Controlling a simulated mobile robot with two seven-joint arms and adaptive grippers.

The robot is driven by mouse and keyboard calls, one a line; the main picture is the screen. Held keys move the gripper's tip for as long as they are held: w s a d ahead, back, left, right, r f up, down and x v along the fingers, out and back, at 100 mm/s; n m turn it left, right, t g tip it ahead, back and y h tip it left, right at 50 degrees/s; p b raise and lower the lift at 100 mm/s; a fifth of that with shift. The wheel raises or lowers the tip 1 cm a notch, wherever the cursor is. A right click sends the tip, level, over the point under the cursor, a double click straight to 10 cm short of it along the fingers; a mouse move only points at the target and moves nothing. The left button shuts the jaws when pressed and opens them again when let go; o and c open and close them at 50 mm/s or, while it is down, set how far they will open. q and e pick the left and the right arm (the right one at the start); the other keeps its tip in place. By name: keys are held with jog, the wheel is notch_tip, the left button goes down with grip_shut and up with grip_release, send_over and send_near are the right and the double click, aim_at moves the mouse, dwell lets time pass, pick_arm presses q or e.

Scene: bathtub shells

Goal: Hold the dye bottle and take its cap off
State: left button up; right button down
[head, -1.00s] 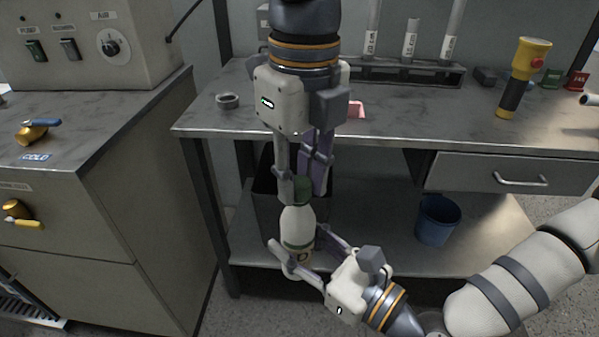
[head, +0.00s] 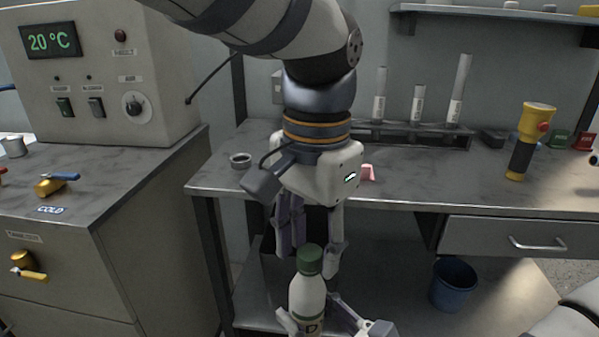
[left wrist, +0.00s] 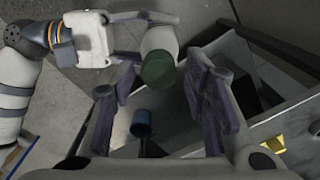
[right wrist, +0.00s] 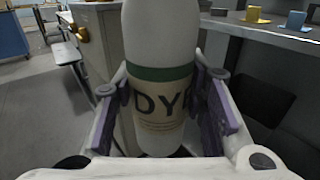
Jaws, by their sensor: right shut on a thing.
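The dye bottle (head: 307,296) is white and upright, with a green cap (head: 309,261) on its top. My right gripper (head: 308,318) is shut on the bottle's lower body; the right wrist view shows its fingers on both sides of the label (right wrist: 158,107). My left gripper (head: 312,254) points down at the cap, fingers spread. In the left wrist view the cap (left wrist: 158,69) shows beyond and between the open fingers, with gaps to both sides. The bottle's base is hidden in the head view.
A workbench (head: 410,185) with a test tube rack (head: 420,134), a grey ring (head: 240,160) and a yellow-black tool (head: 523,140) stands behind. A blue bucket (head: 453,285) is on its lower shelf. A control cabinet (head: 95,75) is at left.

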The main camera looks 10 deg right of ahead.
pick_arm(q)
notch_tip(320, 180, up, 4)
jog(key=shift+s+d+r, duration=0.1)
jog(key=shift+s+r, duration=0.05)
jog(key=shift+r, duration=0.1)
jog(key=shift+c, duration=0.4)
jog(key=shift+s+d+m, duration=0.1)
jog(key=shift+s+m, duration=0.05)
jog(key=shift+m, duration=0.25)
notch_tip(320, 180, up, 3)
jog(key=m, duration=0.9)
jog(key=shift+m, duration=0.5)
jog(key=f, duration=0.7)
jog(key=shift+w+a+f, duration=0.2)
jog(key=shift+w+f, duration=0.05)
jog(key=shift+f, duration=0.05)
jog(key=shift+c, duration=0.2)
